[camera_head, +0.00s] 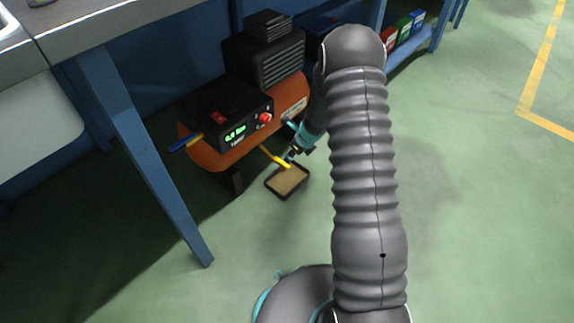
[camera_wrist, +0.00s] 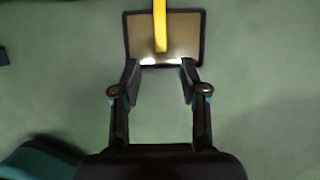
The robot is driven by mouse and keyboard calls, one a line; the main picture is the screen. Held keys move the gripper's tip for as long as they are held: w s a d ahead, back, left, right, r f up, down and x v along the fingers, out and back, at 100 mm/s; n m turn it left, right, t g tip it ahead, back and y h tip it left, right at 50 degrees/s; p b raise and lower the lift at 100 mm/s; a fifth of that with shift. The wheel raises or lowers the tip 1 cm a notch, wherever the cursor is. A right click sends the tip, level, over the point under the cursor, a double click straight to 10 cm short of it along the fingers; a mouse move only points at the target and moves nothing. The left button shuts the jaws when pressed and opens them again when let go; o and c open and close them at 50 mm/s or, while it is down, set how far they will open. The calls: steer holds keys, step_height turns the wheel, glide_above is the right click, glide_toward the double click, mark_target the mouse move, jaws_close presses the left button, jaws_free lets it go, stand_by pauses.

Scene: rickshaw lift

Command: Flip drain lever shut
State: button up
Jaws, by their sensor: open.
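The yellow drain lever (camera_head: 275,157) sticks out from below the orange compressor tank (camera_head: 212,157), slanting down to the right above a small tray (camera_head: 287,191). In the wrist view the yellow lever (camera_wrist: 160,25) comes down from the top edge, over the tan floor of the tray (camera_wrist: 184,28). My gripper (camera_head: 290,155) is near the lever's outer end in the head view. In the wrist view my gripper (camera_wrist: 160,66) is open and empty, its fingertips spread to either side of the line of the lever. The lever's end lies just beyond the fingertips, apparently not between them.
A black control box (camera_head: 228,112) with a green display and red knob sits on the tank. A blue bench leg (camera_head: 146,157) stands at the left. Coloured boxes (camera_head: 403,30) lie on a shelf behind. The green floor (camera_head: 480,190) at right is clear.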

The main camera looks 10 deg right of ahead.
mark_target(286, 165)
steer(key=b+x, duration=0.1)
steer(key=x, duration=0.6)
steer(key=shift+w+a+f+b, duration=0.15)
steer(key=shift+f+b, duration=0.2)
